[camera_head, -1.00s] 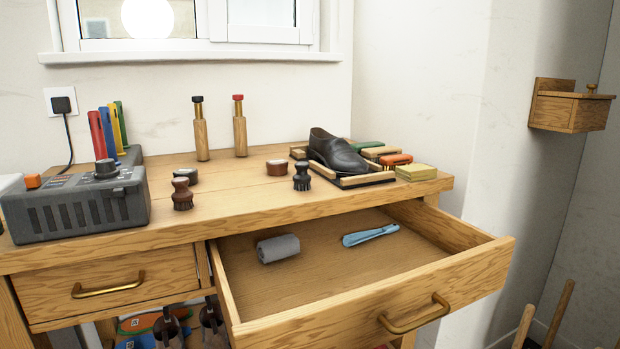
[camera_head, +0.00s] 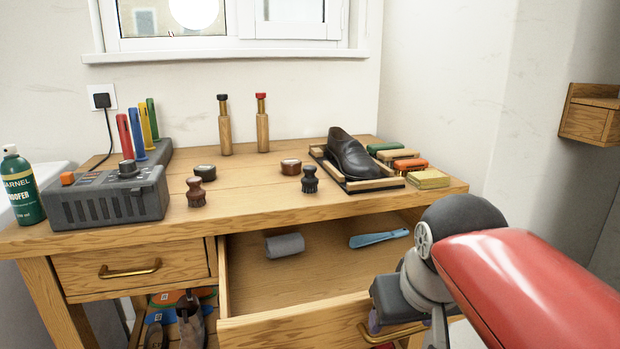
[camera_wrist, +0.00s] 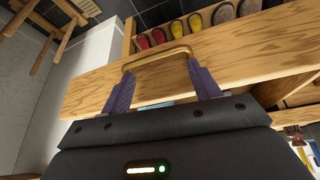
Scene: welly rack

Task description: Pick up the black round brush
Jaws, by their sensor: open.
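The black round brush (camera_head: 310,180) stands upright on the worktop near its front edge, left of the black shoe, in the head view. It does not show in the wrist view. My gripper (camera_wrist: 160,68) is open, with its two purple fingers apart and the brass handle (camera_wrist: 155,56) of the open drawer close by between the fingertips. I cannot tell whether they touch it. In the head view my gripper is low at the drawer front, below and right of the brush, partly hidden by my red arm.
A brown round brush (camera_head: 196,192) and two round tins stand nearby. The black shoe (camera_head: 350,157) rests in a wooden frame. The open drawer (camera_head: 290,325) juts out below the worktop (camera_head: 255,200), holding a grey roll (camera_head: 285,245) and a blue shoehorn (camera_head: 378,239).

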